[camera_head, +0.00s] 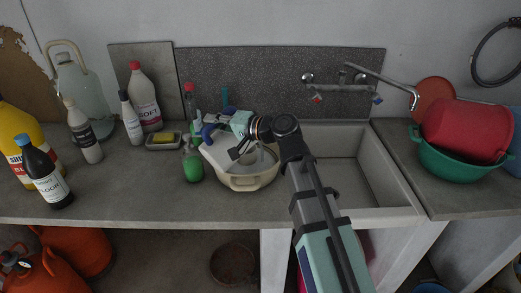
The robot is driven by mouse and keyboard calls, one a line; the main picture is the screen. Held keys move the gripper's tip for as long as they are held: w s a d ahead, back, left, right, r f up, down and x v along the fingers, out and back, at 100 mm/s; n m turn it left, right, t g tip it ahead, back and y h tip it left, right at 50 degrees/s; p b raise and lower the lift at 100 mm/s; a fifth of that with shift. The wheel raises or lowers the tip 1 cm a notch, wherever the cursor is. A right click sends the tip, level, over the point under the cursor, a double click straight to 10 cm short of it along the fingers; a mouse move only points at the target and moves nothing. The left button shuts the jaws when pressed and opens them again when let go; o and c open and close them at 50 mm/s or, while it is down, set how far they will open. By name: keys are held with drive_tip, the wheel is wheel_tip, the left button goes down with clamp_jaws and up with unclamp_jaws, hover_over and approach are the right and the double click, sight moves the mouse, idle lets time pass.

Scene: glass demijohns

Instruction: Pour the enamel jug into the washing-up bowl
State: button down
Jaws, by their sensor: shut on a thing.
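The enamel jug (218,156) is white and appears to have a blue handle. It is tilted over the left part of the cream washing-up bowl (247,183), which stands on the counter just left of the sink. My gripper (227,130) is shut on the jug at its upper side, above the bowl's back left. My wrist and arm cover part of the jug and bowl. I cannot make out any stream or the liquid level.
A green soap bottle (193,166) stands close to the bowl's left, with a soap dish (163,141) beyond it. Several cleaning bottles and a glass demijohn (82,95) are further left. The sink (345,165) is right, under a tap (380,82). Green (455,166) and red (467,130) basins sit far right.

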drive_tip(key=shift+w+d+r+m, duration=0.2)
drive_tip(key=shift+w+r+m, duration=0.05)
drive_tip(key=shift+m, duration=0.05)
idle(0.5)
drive_tip(key=shift+m+y, duration=0.5)
drive_tip(key=shift+m, duration=0.2)
drive_tip(key=shift+w+d+f+b, duration=0.3)
drive_tip(key=shift+w+d+b, duration=0.1)
drive_tip(key=shift+w+d, duration=0.3)
drive_tip(key=shift+w+d+f+b, duration=0.35)
drive_tip(key=shift+w+d, duration=0.25)
drive_tip(key=shift+w, duration=0.1)
